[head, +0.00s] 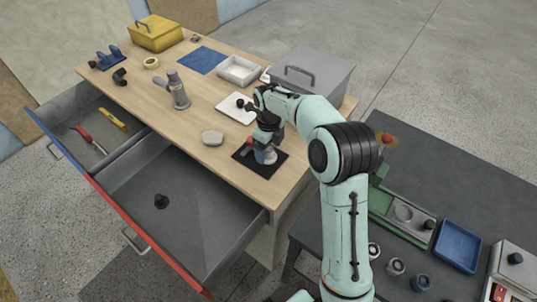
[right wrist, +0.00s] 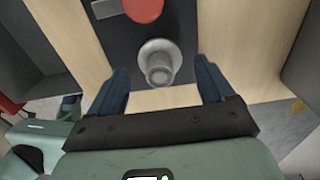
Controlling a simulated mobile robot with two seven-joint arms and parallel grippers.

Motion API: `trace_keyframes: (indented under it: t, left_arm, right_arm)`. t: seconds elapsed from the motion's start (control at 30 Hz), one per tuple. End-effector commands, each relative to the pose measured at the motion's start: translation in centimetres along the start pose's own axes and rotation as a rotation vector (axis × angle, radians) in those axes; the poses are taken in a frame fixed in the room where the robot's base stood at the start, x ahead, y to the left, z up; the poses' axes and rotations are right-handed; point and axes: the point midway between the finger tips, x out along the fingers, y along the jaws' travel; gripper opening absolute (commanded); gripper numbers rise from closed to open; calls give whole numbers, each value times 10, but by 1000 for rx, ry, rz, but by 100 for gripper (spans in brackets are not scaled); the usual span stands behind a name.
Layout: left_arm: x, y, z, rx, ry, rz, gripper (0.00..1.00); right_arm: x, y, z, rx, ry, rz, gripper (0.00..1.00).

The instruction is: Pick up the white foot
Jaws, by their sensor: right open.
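The white foot (right wrist: 160,62), a pale round flange with a short stub, stands on a dark mat (right wrist: 105,42) in the right wrist view. My right gripper (right wrist: 162,78) is open, its two dark blue fingers pointing at the foot, one to each side in the picture, with gaps to both. I cannot tell whether the fingertips are down at its height. My left gripper is not in view.
A red round part (right wrist: 143,9) lies on the mat beside the foot. A pale stone-like piece (head: 212,138), a grey clamp-like tool (head: 178,92) and a white sheet (head: 232,107) are nearby. An open drawer (head: 190,225) below holds a black knob-like part (head: 161,201).

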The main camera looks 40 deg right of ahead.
Motion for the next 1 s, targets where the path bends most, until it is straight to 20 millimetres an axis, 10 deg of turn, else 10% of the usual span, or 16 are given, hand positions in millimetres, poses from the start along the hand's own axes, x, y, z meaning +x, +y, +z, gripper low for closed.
trace_keyframes:
  t: [0.4,0.6,1.0]
  left_arm:
    - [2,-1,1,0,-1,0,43]
    - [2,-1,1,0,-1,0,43]
    - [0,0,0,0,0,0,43]
  right_arm:
    - [21,0,0,-1,-1,0,82]
    - [20,0,0,-1,0,0,20]
    - [10,0,2,-1,-4,-2,20]
